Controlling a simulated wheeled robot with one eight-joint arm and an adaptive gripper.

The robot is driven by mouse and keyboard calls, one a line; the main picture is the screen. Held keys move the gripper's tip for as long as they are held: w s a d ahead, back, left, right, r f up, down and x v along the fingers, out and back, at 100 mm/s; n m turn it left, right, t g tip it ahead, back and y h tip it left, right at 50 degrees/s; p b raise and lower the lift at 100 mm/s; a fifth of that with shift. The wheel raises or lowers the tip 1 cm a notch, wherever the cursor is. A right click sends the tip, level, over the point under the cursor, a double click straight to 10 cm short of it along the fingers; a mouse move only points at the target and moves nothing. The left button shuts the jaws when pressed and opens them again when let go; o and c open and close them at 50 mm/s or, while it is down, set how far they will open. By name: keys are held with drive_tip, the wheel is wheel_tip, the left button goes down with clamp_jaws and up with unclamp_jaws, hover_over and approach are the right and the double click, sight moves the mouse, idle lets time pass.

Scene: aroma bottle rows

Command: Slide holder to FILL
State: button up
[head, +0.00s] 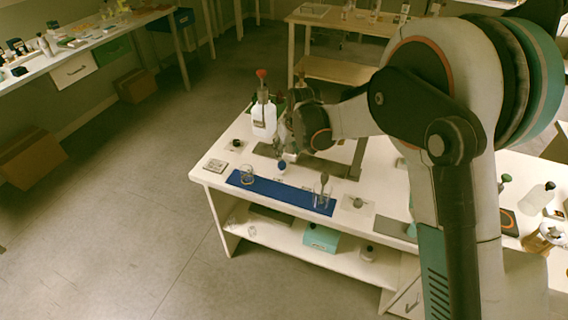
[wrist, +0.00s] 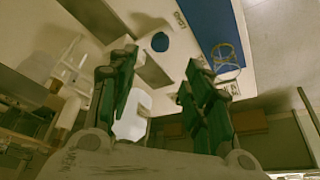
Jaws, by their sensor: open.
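My gripper (wrist: 163,62) is open in the wrist view, with its two green fingers apart and nothing clearly held between them. In the head view my gripper (head: 286,152) is over the table, above a dark track-like strip (head: 325,168). A small round blue piece (head: 281,166) sits below it; it also shows in the wrist view (wrist: 160,41), beyond the fingertips. It may be part of the holder, but I cannot tell. A white bottle (head: 264,120) with a red top stands just left of the gripper. Small lettering (wrist: 180,20) in the wrist view is too blurred to read surely.
A blue mat (head: 262,188) lies along the table's front edge, with a glass beaker (head: 247,174) at its left and a glass with something in it (head: 323,190) at its right. A small square item (head: 215,165) lies at the left corner. Bottles stand at the right.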

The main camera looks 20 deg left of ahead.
sight(282, 163)
drive_tip(key=b+x, duration=0.3)
drive_tip(key=x, duration=0.8)
drive_tip(key=shift+a+f, duration=0.1)
